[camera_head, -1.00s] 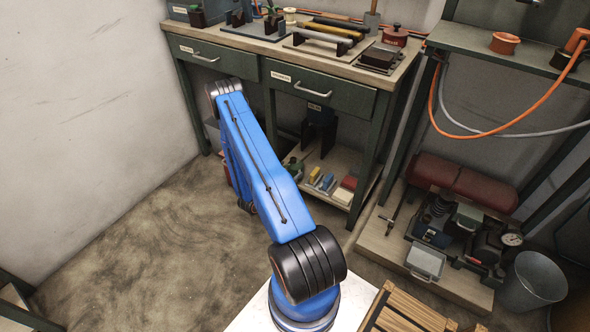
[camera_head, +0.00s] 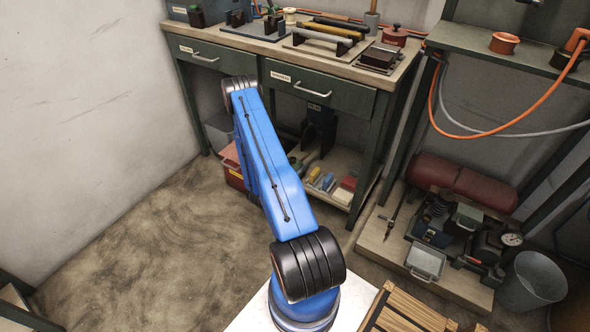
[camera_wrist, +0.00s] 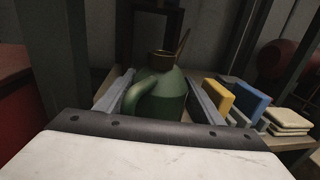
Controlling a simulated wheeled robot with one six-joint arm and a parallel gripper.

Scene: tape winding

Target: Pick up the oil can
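The oil can is a green, rounded can (camera_wrist: 165,98) with a brass-coloured neck, a thin spout pointing up and a loop handle on its left. It stands upright on the bench's lower shelf (camera_wrist: 285,138) in the wrist view. My gripper (camera_wrist: 160,92) is open, with one grey finger on each side of the can. The left finger is beside the handle and the right finger is close to the body. I cannot tell whether either finger touches it. In the head view my blue arm hides the gripper and most of the can.
Blue, yellow and pale blocks (camera_wrist: 250,103) sit right of the can on the shelf. A red box (camera_head: 234,170) stands on the left under the workbench (camera_head: 335,62). Bench legs and drawers (camera_head: 322,92) surround the space. Open floor (camera_head: 150,235) lies on the left.

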